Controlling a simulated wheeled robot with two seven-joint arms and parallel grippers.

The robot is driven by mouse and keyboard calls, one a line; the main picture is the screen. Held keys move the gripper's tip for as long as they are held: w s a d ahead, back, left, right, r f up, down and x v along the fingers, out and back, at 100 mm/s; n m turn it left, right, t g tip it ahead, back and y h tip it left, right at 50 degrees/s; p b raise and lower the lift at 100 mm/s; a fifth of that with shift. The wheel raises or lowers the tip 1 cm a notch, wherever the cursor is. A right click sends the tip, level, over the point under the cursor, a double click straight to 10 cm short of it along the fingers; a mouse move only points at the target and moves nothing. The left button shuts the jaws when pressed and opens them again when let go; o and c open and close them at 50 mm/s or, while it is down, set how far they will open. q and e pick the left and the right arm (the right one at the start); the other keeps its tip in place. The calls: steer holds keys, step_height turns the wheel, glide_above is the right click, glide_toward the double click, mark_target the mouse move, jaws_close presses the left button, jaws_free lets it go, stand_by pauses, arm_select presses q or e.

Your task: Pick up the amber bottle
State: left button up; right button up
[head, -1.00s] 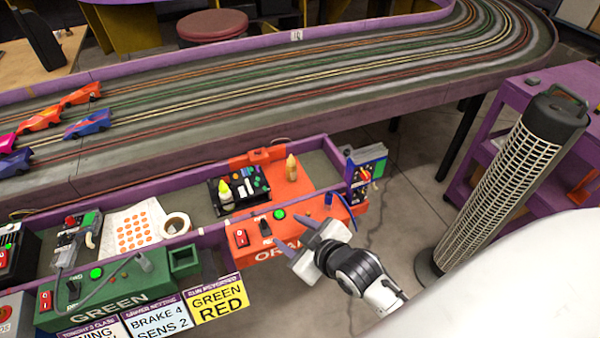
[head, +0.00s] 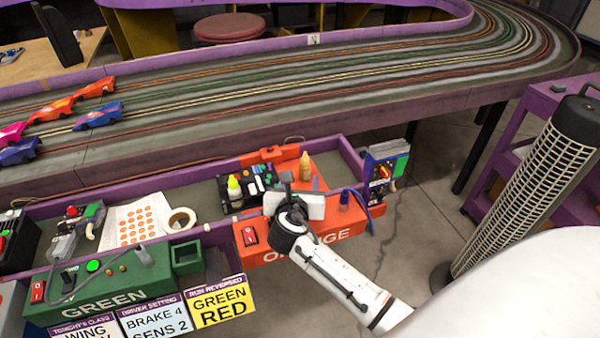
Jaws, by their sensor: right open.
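The amber bottle (head: 305,166) stands upright on the orange station's tray, near its back wall. Its lower part is close behind my right gripper and partly hidden. My right gripper (head: 302,183) is open over the orange station, just in front of the bottle, with its fingers pointing toward the back. I cannot tell whether the fingers touch the bottle. My left gripper is not in view.
A white bottle with a yellow-green cap (head: 235,188) stands in a black caddy (head: 262,178) left of the gripper. A card box (head: 386,168) and a small blue-topped item (head: 344,198) are to the right. The purple tray wall (head: 215,170) runs behind.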

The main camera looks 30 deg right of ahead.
mark_target(305, 165)
steer(key=x, duration=0.4)
steer(key=shift+s+d+b, duration=0.1)
steer(key=shift+b, duration=0.25)
steer(key=x, duration=0.2)
steer(key=b+x, duration=0.1)
steer(key=x, duration=0.2)
steer(key=shift+w+d+r, duration=0.1)
steer(key=shift+w+d, duration=0.2)
steer(key=c, duration=1.2)
